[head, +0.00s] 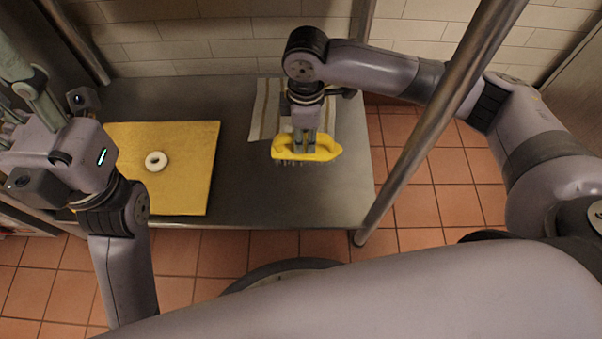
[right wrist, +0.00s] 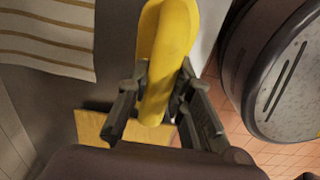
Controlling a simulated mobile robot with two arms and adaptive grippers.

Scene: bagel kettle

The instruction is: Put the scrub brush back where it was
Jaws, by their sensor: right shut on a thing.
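The scrub brush (head: 306,149) has a yellow body with a handle and dark bristles pointing down. My right gripper (head: 305,138) is shut on its handle and holds it over the right part of the steel table (head: 250,190), in front of the striped towel. The yellow brush handle also shows between the fingers in the right wrist view (right wrist: 168,55). I cannot tell how far the bristles are above the table. My left gripper (head: 22,95) is at the far left of the head view, and its fingers are only partly visible.
A striped towel (head: 265,110) lies at the back right. A slanting metal post (head: 430,130) rises at the table's right corner. Bare steel lies between board and brush.

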